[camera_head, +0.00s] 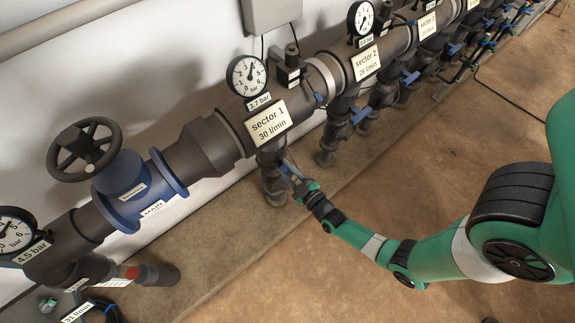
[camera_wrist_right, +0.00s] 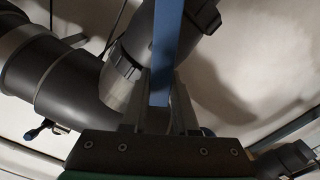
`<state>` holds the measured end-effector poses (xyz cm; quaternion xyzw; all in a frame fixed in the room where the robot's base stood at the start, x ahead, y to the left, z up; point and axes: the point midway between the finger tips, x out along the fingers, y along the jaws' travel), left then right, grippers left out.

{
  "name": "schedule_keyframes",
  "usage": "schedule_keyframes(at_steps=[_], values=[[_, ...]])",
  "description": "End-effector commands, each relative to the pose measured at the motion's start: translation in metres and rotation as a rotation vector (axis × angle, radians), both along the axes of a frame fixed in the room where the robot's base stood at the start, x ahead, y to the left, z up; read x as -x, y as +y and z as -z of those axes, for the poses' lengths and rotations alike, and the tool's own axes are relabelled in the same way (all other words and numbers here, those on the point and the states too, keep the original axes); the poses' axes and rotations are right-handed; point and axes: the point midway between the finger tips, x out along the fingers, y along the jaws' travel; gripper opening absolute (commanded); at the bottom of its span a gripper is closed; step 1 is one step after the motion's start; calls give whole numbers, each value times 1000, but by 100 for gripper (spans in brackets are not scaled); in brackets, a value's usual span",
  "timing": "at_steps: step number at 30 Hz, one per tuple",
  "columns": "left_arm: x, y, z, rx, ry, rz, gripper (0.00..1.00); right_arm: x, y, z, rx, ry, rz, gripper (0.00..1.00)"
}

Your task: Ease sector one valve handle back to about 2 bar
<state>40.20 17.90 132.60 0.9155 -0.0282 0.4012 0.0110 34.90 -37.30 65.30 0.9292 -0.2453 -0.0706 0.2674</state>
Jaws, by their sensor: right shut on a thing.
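The sector 1 valve handle is a flat blue lever (camera_wrist_right: 167,55), seen close up in the wrist view. My right gripper (camera_wrist_right: 160,95) is shut on it, one finger on each side. In the head view my right gripper (camera_head: 293,175) is at the sector 1 branch, below the "sector 1, 30 l/min" sign (camera_head: 268,123), and largely hides the lever. The sector 1 gauge (camera_head: 247,75) stands above the pipe, with a label (camera_head: 259,101) that appears to read 2.7 bar. My left gripper is not in view.
A blue main valve with a dark handwheel (camera_head: 84,149) and a 4.5 bar gauge (camera_head: 13,232) are at the left. The sector 2 branch, with its sign (camera_head: 366,62) and blue lever (camera_head: 361,115), is close on the right. The brown floor (camera_head: 440,150) in front is mostly clear.

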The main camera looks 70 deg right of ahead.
Motion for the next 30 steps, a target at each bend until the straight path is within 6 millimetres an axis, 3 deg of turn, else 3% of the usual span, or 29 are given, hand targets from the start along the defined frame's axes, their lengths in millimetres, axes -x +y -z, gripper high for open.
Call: schedule_keyframes(at_steps=[15,30], values=[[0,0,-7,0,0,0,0,-5,8,8,332,188,-1,0],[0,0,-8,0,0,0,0,-5,9,11,407,231,-1,0]])
